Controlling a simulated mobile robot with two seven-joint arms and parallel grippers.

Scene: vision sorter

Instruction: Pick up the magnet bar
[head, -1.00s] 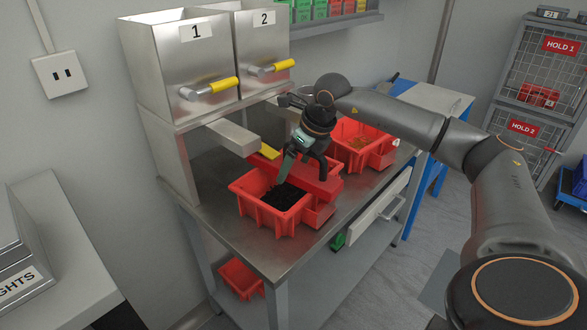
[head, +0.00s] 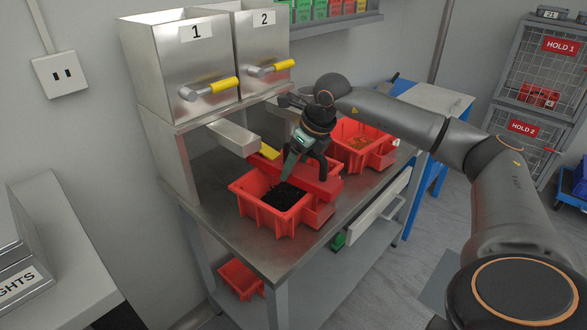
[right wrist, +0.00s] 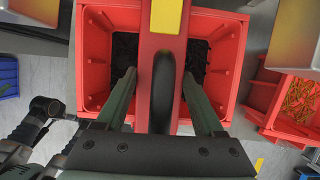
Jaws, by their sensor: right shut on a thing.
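The magnet bar (head: 322,187) is a red bar with a yellow patch near its far end, lying across the top of a red bin (head: 262,219) of dark pieces. My right gripper (head: 304,170) is over the bar and shut on it. In the right wrist view the magnet bar (right wrist: 166,45) runs lengthwise between the fingers of my right gripper (right wrist: 160,75), with a dark arched handle on it. Whether the bar touches the bin rim is hard to tell. My left gripper is not in view.
A second red bin (head: 350,151) with orange pieces stands to the right on the steel bench (head: 230,238). Hoppers 1 (head: 180,65) and 2 (head: 262,45) with yellow-gripped handles stand behind. A metal chute (head: 232,136) ends close to the bar.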

